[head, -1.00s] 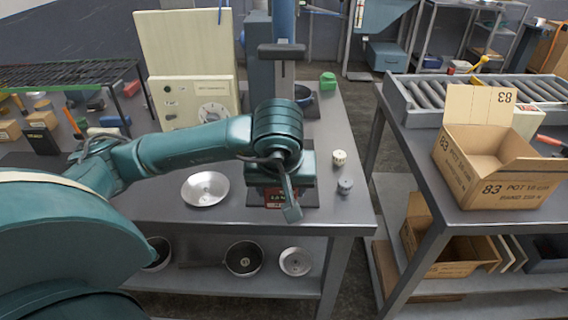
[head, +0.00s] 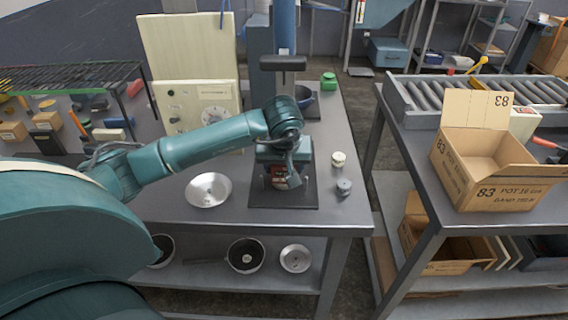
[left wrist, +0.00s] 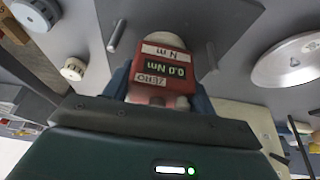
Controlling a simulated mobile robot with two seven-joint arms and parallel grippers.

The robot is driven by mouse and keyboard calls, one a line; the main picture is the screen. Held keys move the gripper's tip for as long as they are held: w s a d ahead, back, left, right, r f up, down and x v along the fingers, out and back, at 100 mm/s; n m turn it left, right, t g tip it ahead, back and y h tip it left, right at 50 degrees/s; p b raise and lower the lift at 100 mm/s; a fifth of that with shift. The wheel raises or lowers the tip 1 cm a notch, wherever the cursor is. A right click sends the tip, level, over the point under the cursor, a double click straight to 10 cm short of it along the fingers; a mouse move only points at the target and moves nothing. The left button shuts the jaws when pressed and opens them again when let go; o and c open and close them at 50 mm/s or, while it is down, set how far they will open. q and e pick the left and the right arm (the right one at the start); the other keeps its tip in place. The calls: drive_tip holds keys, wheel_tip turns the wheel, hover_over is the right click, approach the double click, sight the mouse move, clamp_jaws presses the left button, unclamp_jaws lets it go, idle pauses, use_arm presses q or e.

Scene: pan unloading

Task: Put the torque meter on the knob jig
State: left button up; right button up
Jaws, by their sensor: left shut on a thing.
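The torque meter (left wrist: 160,72) is a red block with a small display, a ZERO label and a pale round top. It also shows as a red patch in the head view (head: 279,172). My left gripper (left wrist: 160,95) is shut on it, with dark blue fingers on either side. In the head view my left gripper (head: 284,172) is over a dark plate (head: 304,198), which seems to be the knob jig. The plate (left wrist: 160,15) has metal pegs standing on both sides of the meter. I cannot tell whether the meter touches the plate. My right gripper is out of view.
A white knob (head: 338,159) and a grey knob (head: 343,187) stand right of the plate. A metal dish (head: 208,189) lies to its left. A panel with a dial (head: 197,105) and a column with a T-handle (head: 283,63) stand behind. The table's front edge is close.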

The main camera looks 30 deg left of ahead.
use_arm(q)
drive_tip(key=o, duration=0.7)
drive_tip(key=shift+f, duration=0.15)
drive_tip(key=o, duration=0.4)
drive_tip(key=shift+o, duration=0.2)
